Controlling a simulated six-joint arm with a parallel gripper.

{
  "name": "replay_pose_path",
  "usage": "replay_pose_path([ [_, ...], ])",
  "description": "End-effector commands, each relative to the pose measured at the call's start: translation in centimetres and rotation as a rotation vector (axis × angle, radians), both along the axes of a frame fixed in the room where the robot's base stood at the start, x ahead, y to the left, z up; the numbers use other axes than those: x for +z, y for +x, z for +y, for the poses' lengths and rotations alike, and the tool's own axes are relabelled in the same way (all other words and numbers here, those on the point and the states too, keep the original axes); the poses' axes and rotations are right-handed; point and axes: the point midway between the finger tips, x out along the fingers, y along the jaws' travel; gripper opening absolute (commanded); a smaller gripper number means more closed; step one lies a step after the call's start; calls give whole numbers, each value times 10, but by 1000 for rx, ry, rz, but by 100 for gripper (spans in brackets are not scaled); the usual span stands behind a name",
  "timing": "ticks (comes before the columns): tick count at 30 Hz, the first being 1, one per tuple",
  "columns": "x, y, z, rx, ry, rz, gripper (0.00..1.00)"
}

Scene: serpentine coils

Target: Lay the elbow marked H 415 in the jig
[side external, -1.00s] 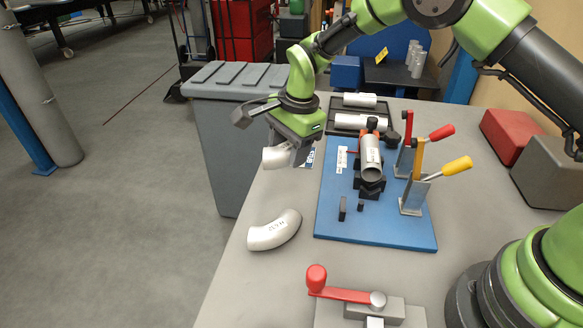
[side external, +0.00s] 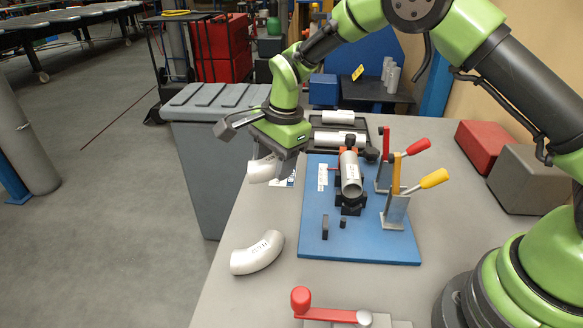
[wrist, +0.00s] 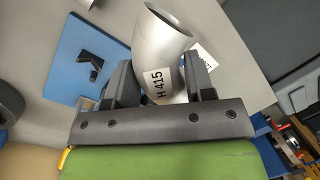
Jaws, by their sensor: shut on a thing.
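The grey metal elbow marked H 415 (wrist: 165,45) is between my gripper's fingers (wrist: 160,78) in the wrist view, its label facing the camera. In the side view my gripper (side external: 274,165) points down, shut on this elbow (side external: 261,171), above the table left of the jig. The jig is a blue plate (side external: 375,250) with a grey straight tube (side external: 350,175) lying in dark supports, two small dark posts in front, and toggle clamps with red and yellow handles, levers raised. The plate also shows in the wrist view (wrist: 65,65).
A second elbow (side external: 257,253) lies on the table in front; its marking is too small to read surely. A red-handled device (side external: 335,314) is at the front edge. A dark tray (side external: 362,128) with tubes is behind the jig. Red and grey blocks stand right. A grey bin (side external: 205,150) is left.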

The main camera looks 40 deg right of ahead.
Motion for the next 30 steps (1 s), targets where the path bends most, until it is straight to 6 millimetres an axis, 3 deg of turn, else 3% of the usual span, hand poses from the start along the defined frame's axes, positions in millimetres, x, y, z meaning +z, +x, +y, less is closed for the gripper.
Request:
replay_pose_path([
  [9,15,-60,-47,-56,9,-1,20],
  [16,21,-104,-69,-94,1,-4,20],
  [23,17,-119,-75,-105,-4,-1,20],
  [30,-5,-119,-75,-105,-5,1,20],
])
